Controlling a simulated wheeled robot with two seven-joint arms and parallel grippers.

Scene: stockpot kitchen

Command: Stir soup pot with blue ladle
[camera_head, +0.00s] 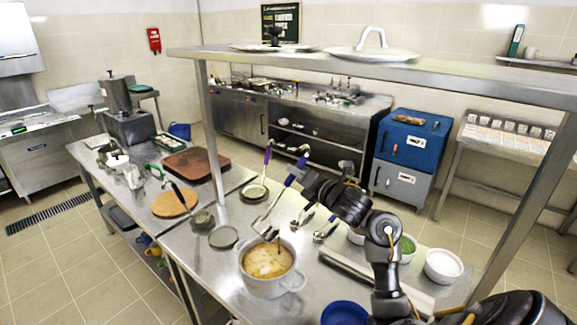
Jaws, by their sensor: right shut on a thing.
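The white soup pot (287,288) stands on the steel counter at lower centre, with yellow-orange soup (266,263) inside. The blue ladle has a blue handle (289,181) and a steel shaft that slants down to the left. Its lower end is just above or at the pot's far rim; I cannot tell whether it touches the pot. My right gripper (297,172) is shut on the ladle's handle, beyond and above the pot. My left gripper is not in view.
A steel overhead shelf (420,68) with posts spans the counter. A purple-handled ladle (267,157), a round wooden board (174,203) and a brown board (196,164) lie left. White bowls (443,267) and a blue bowl (344,313) sit right of the pot.

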